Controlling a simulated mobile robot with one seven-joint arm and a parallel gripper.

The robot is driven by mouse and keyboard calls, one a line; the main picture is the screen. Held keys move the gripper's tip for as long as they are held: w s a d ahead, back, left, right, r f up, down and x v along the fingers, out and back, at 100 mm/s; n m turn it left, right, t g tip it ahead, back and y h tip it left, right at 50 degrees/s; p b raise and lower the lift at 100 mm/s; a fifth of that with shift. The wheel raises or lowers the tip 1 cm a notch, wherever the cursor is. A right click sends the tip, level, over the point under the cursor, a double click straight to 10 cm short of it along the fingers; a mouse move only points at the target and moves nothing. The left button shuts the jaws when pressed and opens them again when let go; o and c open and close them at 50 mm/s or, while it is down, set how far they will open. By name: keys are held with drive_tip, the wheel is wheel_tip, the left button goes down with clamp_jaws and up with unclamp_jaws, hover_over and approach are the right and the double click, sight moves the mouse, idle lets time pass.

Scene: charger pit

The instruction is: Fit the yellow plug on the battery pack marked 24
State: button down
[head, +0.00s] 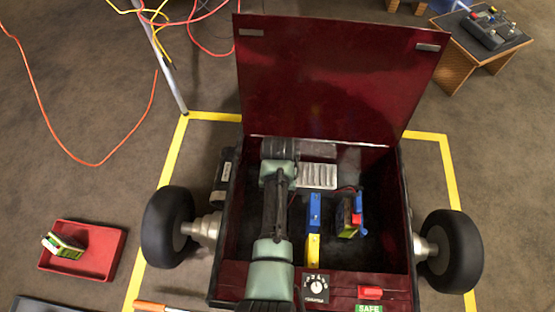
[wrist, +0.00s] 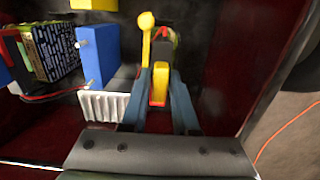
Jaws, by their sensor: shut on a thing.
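My gripper (wrist: 161,82) is in the wrist view, its two dark blue-grey fingers shut on the yellow plug (wrist: 160,88). A dark part with red and green bits shows just past the plug; I cannot tell whether they touch. In the head view my arm hides the gripper and plug inside the dark red box. A battery pack (head: 350,216) with red and blue ends stands in the box; it also shows at the left of the wrist view (wrist: 52,48). Another pack (head: 64,246) lies tilted in a red tray (head: 112,262) on the floor. I cannot read a number on either.
The wheeled box (head: 255,290) has its lid (head: 335,80) raised. Inside are a blue block (head: 314,210), a yellow block (head: 312,249) and a ribbed grey part (head: 318,177). A yellow lever (wrist: 146,30) stands near the plug. A dial (head: 316,286) sits on the front edge.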

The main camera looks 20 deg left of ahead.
drive_tip(key=c, duration=0.6)
unclamp_jaws()
wheel_tip(320, 180, up, 13)
drive_tip(key=p, duration=0.7)
drive_tip(key=shift+w+a, duration=0.15)
drive_tip(key=shift+w, duration=0.3)
drive_tip(key=shift+f, duration=0.1)
